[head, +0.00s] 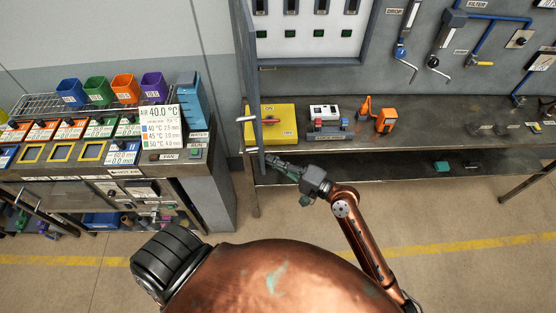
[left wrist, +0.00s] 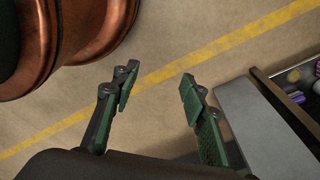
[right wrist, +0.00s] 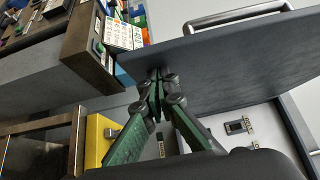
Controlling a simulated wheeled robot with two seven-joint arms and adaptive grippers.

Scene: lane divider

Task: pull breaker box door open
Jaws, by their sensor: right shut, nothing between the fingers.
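The breaker box (head: 368,50) is on the grey wall panel in the head view, with its white inside and several switches exposed. Its grey door (head: 246,80) stands swung out at the left, seen nearly edge-on. In the right wrist view the door (right wrist: 225,70) is a broad dark panel with a metal bar handle (right wrist: 240,18) on its far side. My right gripper (head: 270,158) is shut and empty at the door's lower part; its fingertips (right wrist: 158,76) overlap the panel, and I cannot tell whether they touch. My left gripper (left wrist: 157,88) is open and empty above the floor.
Below the box, a workbench (head: 450,125) holds a yellow box (head: 272,132), a white switch unit (head: 325,112) and an orange device (head: 378,118). A station with coloured bins (head: 95,90) stands left. The floor in front (head: 470,215) is clear.

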